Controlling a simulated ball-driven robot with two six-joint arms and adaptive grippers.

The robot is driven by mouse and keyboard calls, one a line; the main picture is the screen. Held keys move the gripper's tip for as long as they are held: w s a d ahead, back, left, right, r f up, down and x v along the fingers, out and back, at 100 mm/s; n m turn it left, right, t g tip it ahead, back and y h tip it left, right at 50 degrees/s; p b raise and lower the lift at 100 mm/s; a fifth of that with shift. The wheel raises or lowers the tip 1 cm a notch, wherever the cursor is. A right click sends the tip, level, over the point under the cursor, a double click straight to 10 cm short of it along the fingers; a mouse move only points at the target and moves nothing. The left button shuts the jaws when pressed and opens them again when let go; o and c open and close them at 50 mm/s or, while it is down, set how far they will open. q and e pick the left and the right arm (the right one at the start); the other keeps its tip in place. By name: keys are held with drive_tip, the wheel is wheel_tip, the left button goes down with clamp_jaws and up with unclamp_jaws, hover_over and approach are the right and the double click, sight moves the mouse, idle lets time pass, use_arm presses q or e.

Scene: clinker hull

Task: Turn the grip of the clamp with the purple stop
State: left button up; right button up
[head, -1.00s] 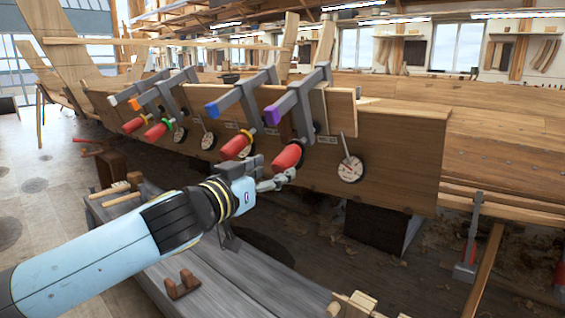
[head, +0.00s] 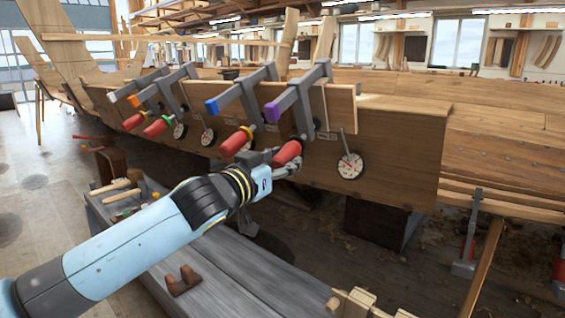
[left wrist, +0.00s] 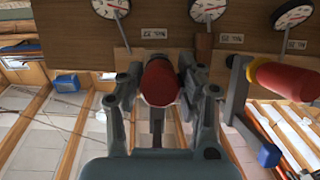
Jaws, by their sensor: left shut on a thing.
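The clamp with the purple stop (head: 272,113) hangs over the top plank of the hull, the rightmost of several clamps in the head view. Its red grip (head: 288,152) points down toward me. My left gripper (head: 286,166) is at this grip, shut on it, and its fingers hide the lower part. In the left wrist view the red grip (left wrist: 160,82) sits between the two fingers, seen nearly end-on. The clamp's purple stop is not visible there. My right gripper is in neither view.
The clamp with the blue stop (head: 212,107) and its red grip (head: 236,142) are close on the left. A dial gauge (head: 350,166) is on the plank at the right. A grey bench (head: 225,275) with wooden pieces stands below my arm.

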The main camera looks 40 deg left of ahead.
use_arm(q)
drive_tip(key=shift+c, duration=0.4)
drive_tip(key=shift+y, duration=0.3)
